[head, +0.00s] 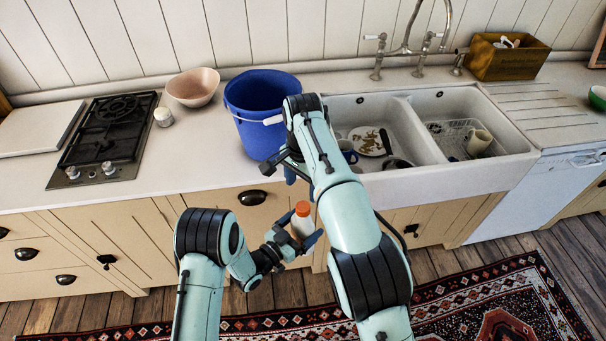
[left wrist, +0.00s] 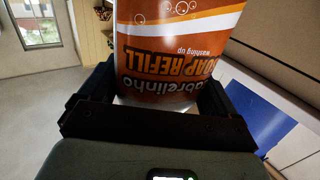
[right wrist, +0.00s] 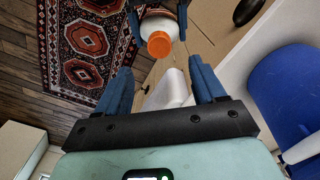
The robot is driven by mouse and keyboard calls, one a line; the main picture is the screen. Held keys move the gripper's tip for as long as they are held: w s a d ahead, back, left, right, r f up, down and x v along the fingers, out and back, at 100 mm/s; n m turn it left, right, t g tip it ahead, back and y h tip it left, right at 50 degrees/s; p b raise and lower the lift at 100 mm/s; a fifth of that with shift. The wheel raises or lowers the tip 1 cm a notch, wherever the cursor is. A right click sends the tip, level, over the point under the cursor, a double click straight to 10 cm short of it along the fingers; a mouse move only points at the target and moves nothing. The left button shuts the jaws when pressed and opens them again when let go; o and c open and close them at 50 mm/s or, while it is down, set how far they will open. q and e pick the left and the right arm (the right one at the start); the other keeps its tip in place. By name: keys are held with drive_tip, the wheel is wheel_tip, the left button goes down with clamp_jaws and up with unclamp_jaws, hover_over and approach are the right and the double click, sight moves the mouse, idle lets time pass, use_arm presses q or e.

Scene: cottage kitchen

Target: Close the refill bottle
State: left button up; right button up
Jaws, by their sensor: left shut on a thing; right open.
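The refill bottle (head: 303,226) is white with an orange cap (head: 302,208) on top and is held in front of the cabinets. My left gripper (head: 297,243) is shut around its body. In the left wrist view its orange and white soap-refill label (left wrist: 180,45) fills the space between the fingers. My right gripper (head: 288,172) is open and empty, above the bottle near the counter edge. In the right wrist view the cap (right wrist: 160,45) lies beyond the open fingertips (right wrist: 161,80), apart from them. I cannot tell how tightly the cap sits.
A blue bucket (head: 256,98) stands on the counter close to my right gripper. The white double sink (head: 445,178) holds dishes and a mug. A hob (head: 108,135), a small jar (head: 163,117) and a pinkish bowl (head: 193,87) are at the left. Cabinet fronts are behind the bottle.

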drive_tip(key=shift+r, duration=1.85)
